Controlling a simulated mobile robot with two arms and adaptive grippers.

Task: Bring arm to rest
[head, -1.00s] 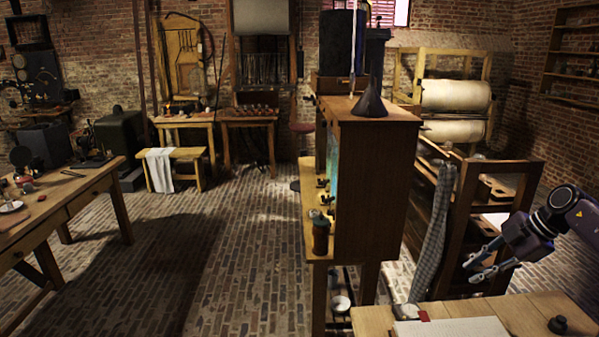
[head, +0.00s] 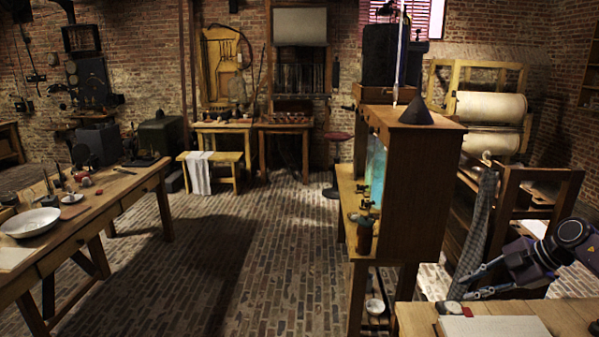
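My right gripper (head: 474,284) shows at the lower right in the head view, its arm coming in from the right edge. Its two pale fingers point left and stand apart with nothing between them. It is above the back edge of a light wooden table (head: 575,315), near a hanging checked cloth (head: 478,225). My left gripper is out of view.
A tall wooden cabinet (head: 420,190) with a dark cone (head: 416,111) on top stands right of the middle. A long workbench (head: 125,200) with a white basin (head: 30,222) stands at the left. The brick floor (head: 240,255) between them is clear.

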